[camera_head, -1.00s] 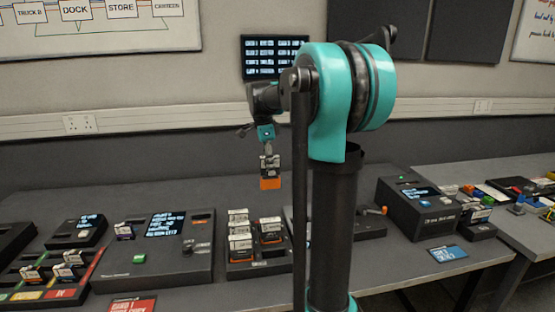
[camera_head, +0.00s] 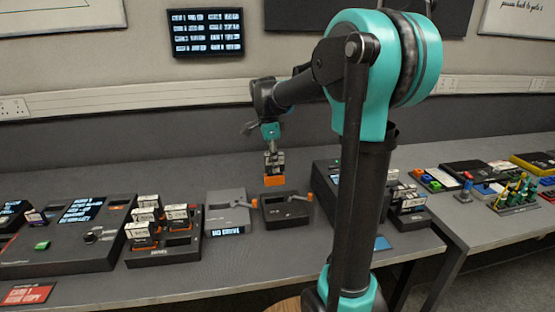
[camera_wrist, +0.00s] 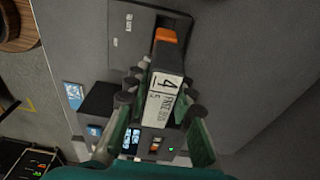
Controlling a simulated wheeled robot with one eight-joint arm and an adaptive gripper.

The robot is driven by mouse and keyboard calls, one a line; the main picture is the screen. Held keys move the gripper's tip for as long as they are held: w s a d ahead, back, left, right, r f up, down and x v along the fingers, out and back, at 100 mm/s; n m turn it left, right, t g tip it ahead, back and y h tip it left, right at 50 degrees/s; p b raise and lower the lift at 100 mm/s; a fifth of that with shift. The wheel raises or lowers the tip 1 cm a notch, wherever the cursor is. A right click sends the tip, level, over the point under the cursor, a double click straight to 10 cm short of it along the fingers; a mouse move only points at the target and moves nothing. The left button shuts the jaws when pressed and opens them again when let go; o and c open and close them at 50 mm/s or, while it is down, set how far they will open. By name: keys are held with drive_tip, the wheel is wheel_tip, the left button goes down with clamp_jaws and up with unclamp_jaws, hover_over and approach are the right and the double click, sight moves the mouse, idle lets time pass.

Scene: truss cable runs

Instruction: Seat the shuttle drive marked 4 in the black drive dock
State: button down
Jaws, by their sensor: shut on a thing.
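My gripper (camera_head: 273,160) is shut on the shuttle drive (camera_head: 274,181), which has an orange lower end in the head view. In the wrist view the drive (camera_wrist: 163,100) shows a white label with a large 4, between the green-backed fingers. The black drive dock (camera_head: 288,218), with an orange lever (camera_head: 309,197) at its right, sits on the bench. In the head view the drive appears over the dock's back edge, apparently above it; the exact gap is unclear. A dark panel (camera_wrist: 126,50) lies beyond the drive in the wrist view.
A grey dock (camera_head: 217,222) with an orange lever stands left of the black dock. Further left is a rack (camera_head: 160,254) of several drives. A tall black box (camera_head: 327,190) stands close on the right. Bench in front of the docks is clear.

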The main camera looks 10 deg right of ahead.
sight(275, 177)
drive_tip(key=shift+f, duration=3.1)
drive_tip(key=shift+f, duration=2.15)
idle(0.8)
drive_tip(key=c, duration=1.2)
unclamp_jaws()
drive_tip(key=shift+o, duration=0.2)
drive_tip(key=shift+o, duration=1.3)
